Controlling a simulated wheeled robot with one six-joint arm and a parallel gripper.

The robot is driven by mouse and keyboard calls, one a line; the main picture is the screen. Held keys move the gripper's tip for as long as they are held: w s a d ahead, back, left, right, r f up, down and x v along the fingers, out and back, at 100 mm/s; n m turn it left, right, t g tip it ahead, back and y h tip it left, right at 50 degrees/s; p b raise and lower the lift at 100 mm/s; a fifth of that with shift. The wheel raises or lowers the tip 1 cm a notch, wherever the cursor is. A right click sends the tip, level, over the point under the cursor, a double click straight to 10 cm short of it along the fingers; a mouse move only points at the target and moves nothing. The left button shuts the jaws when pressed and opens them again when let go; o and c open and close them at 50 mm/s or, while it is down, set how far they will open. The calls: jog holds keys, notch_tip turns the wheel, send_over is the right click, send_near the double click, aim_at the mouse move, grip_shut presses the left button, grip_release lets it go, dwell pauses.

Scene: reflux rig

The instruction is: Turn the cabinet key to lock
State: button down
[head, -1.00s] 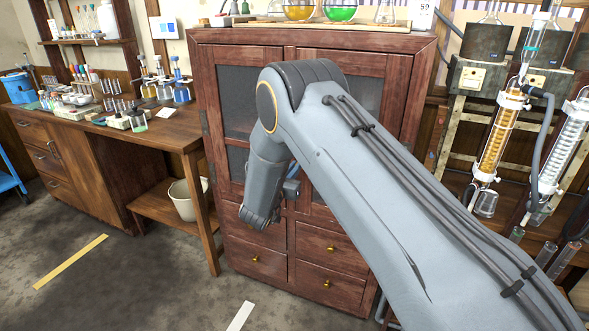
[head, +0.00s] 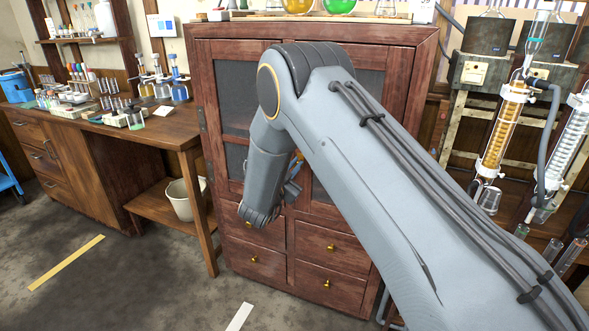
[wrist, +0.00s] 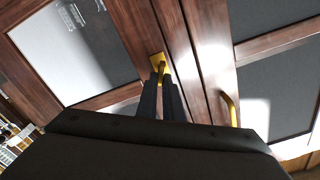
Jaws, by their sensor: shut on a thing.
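The dark red wooden cabinet (head: 291,245) stands in front of me, with its two glazed doors closed. In the wrist view, my gripper (wrist: 160,84) reaches to a brass lock piece (wrist: 156,62) on one door, near the seam between the doors. Its dark fingers are close together on the cabinet key, which is mostly hidden between them. I cannot tell the key's exact angle. A curved brass handle (wrist: 231,108) is on the other door. In the head view, my arm hides most of the gripper; a small part shows beside the wrist at the door.
Flasks with yellow and green liquid (head: 338,5) stand on the cabinet top. A glassware rig (head: 505,125) is close on the right. A wooden bench (head: 150,138) with a white bin (head: 186,200) beneath is on the left. The floor at front left is clear.

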jog(key=m+b, duration=0.2)
jog(key=m, duration=0.2)
jog(key=m+b, duration=0.2)
jog(key=m, duration=0.2)
jog(key=f+m+b, duration=0.1)
jog(key=m+b, duration=0.2)
jog(key=shift+s+d+m, duration=0.1)
jog(key=shift+d+m, duration=0.15)
jog(key=shift+m, duration=0.15)
dwell(0.3)
jog(key=c, duration=1.9)
grip_release()
jog(key=v, duration=0.7)
jog(key=shift+s+b, duration=0.35)
jog(key=shift+b, duration=0.1)
